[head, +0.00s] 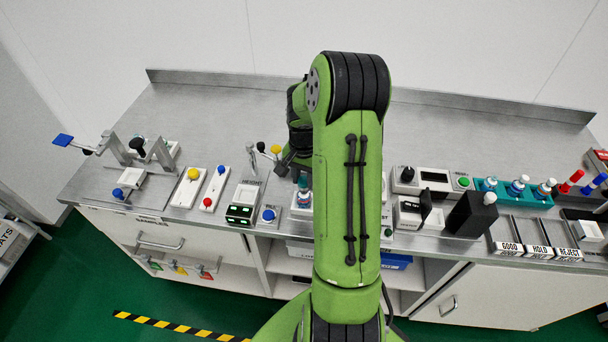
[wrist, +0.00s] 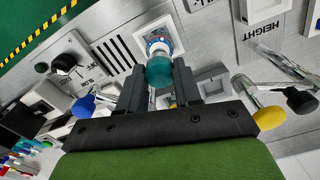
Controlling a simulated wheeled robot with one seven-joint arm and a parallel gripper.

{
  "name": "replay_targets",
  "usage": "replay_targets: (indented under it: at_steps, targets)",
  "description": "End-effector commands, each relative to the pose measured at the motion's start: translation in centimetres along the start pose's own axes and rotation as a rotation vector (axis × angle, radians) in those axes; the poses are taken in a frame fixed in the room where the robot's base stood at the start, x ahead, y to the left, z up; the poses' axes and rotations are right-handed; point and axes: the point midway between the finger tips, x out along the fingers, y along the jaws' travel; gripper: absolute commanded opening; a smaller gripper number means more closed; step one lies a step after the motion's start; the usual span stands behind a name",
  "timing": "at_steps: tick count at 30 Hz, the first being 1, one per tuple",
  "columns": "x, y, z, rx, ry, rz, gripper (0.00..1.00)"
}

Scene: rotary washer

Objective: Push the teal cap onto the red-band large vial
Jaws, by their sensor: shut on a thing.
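The teal cap (wrist: 160,72) is between the two fingers of my gripper (wrist: 160,86), which is shut on it. It also shows in the head view (head: 303,183), just below my gripper (head: 295,170). A large vial with a red and blue marking (wrist: 158,43) stands in a white square holder (wrist: 150,22) directly beyond the cap in the wrist view. The cap lines up with the vial's top and covers part of it. I cannot tell whether the cap touches the vial or is seated. My arm hides part of the station in the head view.
A teal rack (head: 504,194) with several capped vials stands to the right. A black block (head: 470,215) is in front of it. A blue knob (wrist: 83,106) and a yellow knob (wrist: 270,118) flank my gripper. The back of the steel bench (head: 220,110) is clear.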

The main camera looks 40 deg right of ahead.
Motion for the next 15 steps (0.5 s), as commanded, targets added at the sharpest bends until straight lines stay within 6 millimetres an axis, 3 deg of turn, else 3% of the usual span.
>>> replay_targets:
  at_steps: [4, 15]
  targets:
    - [1.52, 0.00, 0.03, 0.000, -0.001, 0.000, 0.07]
    - [1.55, 0.00, 0.02, 0.000, -0.001, 0.000, 0.07]
